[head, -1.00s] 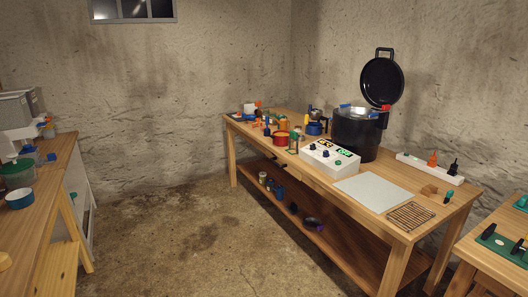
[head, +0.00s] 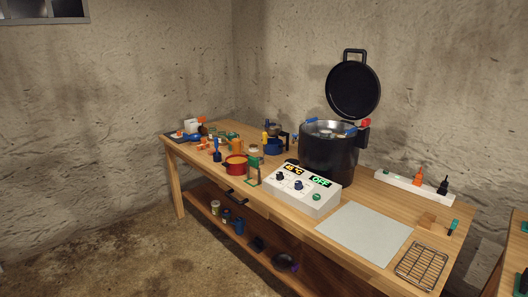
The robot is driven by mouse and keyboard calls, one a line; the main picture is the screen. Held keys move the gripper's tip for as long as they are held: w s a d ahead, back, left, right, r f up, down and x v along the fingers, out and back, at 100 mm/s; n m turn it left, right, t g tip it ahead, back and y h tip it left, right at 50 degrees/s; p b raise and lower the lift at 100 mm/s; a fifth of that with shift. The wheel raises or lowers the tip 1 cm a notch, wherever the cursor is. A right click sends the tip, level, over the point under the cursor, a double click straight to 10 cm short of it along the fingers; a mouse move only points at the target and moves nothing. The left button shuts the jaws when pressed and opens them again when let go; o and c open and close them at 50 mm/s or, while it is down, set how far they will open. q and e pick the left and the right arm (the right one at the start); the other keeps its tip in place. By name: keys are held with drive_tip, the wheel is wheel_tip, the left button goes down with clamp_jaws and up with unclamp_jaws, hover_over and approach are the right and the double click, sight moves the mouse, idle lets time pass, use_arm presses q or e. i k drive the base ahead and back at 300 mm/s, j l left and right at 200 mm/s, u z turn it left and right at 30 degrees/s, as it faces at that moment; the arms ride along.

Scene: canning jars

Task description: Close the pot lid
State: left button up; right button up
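A large black pot (head: 328,158) stands upright on the wooden workbench, toward its back edge against the wall. Its black lid (head: 353,89) is open, standing up behind the pot on a hinge at the right, with a loop handle at its top. Blue clips and an orange-red part show at the pot's rim, and something pale or metallic is inside the mouth. Neither of my grippers is in the head view.
A white control box (head: 306,189) with a display reading OFF stands in front of the pot. A grey mat (head: 364,234), a wire rack (head: 421,266) and a white power strip (head: 414,187) lie to the right. A red pot (head: 236,165) and small items crowd the left.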

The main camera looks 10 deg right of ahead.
sight(353, 90)
drive_tip(key=i+j+z, duration=0.15)
drive_tip(key=i+z, duration=0.2)
drive_tip(key=z, duration=0.15)
drive_tip(key=i+j+z, duration=0.3)
drive_tip(key=z, duration=0.2)
drive_tip(key=i+j+z, duration=0.25)
drive_tip(key=j+z, duration=0.25)
drive_tip(key=i+j+z, duration=0.15)
drive_tip(key=j+z, duration=0.3)
